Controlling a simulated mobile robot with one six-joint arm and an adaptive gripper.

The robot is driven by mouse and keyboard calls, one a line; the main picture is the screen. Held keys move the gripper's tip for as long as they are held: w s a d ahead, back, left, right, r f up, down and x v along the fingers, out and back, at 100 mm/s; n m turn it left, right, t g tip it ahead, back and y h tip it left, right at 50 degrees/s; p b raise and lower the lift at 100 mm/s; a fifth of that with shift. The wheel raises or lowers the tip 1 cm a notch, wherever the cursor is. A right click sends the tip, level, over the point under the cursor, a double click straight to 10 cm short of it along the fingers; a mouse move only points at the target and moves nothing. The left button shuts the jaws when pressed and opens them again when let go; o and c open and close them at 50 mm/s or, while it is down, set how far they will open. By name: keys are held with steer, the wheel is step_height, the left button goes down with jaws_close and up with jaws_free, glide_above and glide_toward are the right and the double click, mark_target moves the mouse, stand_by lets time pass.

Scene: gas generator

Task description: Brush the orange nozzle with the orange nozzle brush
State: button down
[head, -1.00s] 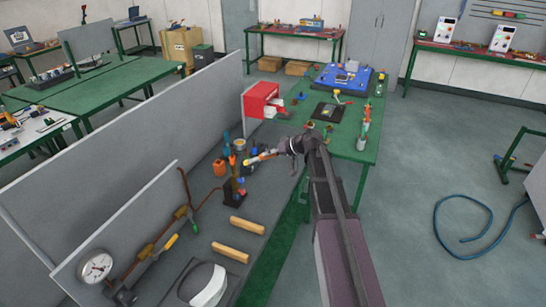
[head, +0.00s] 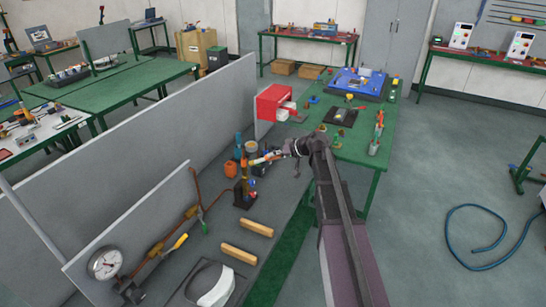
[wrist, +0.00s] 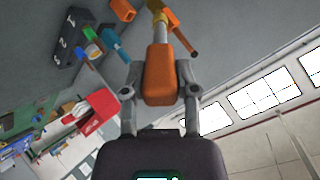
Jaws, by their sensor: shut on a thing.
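My gripper (head: 286,153) is shut on the orange-handled brush (wrist: 160,75). In the head view the brush (head: 265,158) points left from the gripper, its far end close to the upper part of a dark stand (head: 244,194) with coloured parts. In the wrist view the handle lies between both fingers, with a yellow collar beyond it. A numbered black block (wrist: 68,40) with coloured pieces shows at upper left. Orange pieces lie around the brush's far end; I cannot tell which is the orange nozzle, or whether the brush touches it.
A grey partition (head: 150,150) runs behind. A red box (head: 275,103) stands beyond the stand. The green table (head: 355,150) is at right.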

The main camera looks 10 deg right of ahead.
steer(key=shift+w+a, duration=0.35)
steer(key=shift+a, duration=0.15)
stand_by(0.6)
steer(key=shift+d+r+p, duration=0.1)
steer(key=shift+r+p, duration=0.4)
steer(key=shift+f, duration=0.2)
steer(key=shift+f+b, duration=0.8)
steer(key=shift+b, duration=0.15)
steer(key=shift+r, duration=0.15)
